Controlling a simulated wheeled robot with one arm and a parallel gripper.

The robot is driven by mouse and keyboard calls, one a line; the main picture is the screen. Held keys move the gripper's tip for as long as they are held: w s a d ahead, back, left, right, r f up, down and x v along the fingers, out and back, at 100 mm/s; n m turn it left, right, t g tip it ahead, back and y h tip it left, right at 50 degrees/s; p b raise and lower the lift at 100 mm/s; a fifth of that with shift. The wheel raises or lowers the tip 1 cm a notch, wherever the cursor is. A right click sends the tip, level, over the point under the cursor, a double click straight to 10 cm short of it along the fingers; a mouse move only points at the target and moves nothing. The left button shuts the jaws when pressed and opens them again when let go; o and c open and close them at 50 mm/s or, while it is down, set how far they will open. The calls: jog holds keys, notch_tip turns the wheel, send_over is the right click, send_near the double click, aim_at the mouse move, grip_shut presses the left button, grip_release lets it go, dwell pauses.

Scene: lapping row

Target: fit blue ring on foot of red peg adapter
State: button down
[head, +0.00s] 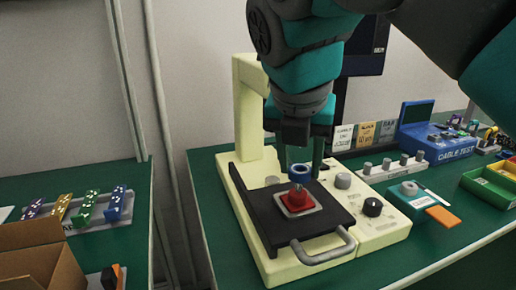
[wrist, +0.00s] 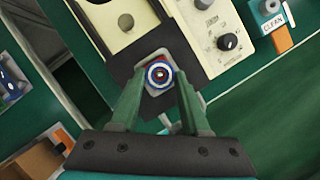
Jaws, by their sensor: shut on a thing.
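The blue ring (head: 300,172) is held between the fingertips of my gripper (head: 301,168), which is shut on it. In the wrist view the ring (wrist: 160,75) lies between the two finger ends, with a pale inner face and some red visible through and around it. The red peg adapter (head: 298,199) stands upright on a pale square plate on the black tray. In the head view the ring is at the adapter's tip, seemingly above it; whether they touch cannot be told. The adapter's foot is wider than its top and shows below the ring.
The black tray (head: 262,212) with a grey handle (head: 322,250) sits on a cream machine (head: 384,228) with knobs. A cream column (head: 250,110) rises behind my gripper. A teal block (head: 408,196), parts bins and a cable tester (head: 437,142) stand at right.

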aim_at(298, 174)
jog(key=shift+f, duration=1.55)
jog(key=shift+c, duration=1.5)
grip_release()
jog(key=v, duration=0.8)
